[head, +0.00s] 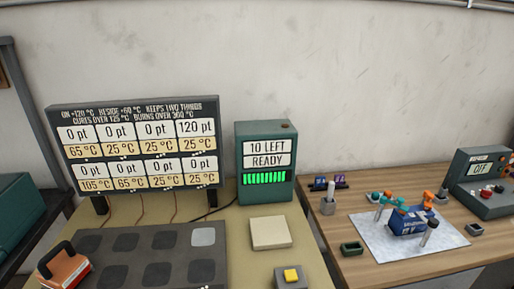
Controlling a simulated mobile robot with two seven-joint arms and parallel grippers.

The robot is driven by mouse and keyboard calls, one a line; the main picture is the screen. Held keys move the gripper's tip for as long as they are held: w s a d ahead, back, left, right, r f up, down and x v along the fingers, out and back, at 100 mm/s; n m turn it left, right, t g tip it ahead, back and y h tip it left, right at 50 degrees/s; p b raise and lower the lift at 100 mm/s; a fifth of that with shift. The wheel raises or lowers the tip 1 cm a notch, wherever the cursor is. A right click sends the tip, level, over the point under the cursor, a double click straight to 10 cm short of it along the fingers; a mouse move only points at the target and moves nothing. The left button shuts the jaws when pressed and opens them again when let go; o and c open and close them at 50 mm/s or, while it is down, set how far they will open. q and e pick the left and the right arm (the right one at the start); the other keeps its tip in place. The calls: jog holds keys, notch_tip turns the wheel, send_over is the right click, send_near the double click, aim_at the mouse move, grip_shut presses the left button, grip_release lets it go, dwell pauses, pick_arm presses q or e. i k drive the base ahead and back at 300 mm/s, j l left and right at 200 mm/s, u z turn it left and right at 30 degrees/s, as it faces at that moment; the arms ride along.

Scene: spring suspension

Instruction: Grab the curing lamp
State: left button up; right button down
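An orange box with a black arched handle (66,267) stands at the lower left, on the dark pad board; it looks like the curing lamp, but no label on it is readable. Neither of my grippers is in view.
A sign board (140,115) with points and temperatures stands behind the pads. A green box (266,195) reads "10 LEFT READY". A cream block (270,232) and a yellow button (291,275) are nearby. A wooden table (352,188) at right holds small parts and a machine (484,185) reading "OIF" or "OFF".

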aim_at(62, 268)
jog(key=u, duration=1.6)
jog(key=i+j+z, duration=0.1)
jog(key=j+z, duration=0.25)
jog(key=j, duration=0.55)
jog(key=j+z, duration=0.3)
jog(key=j, duration=0.6)
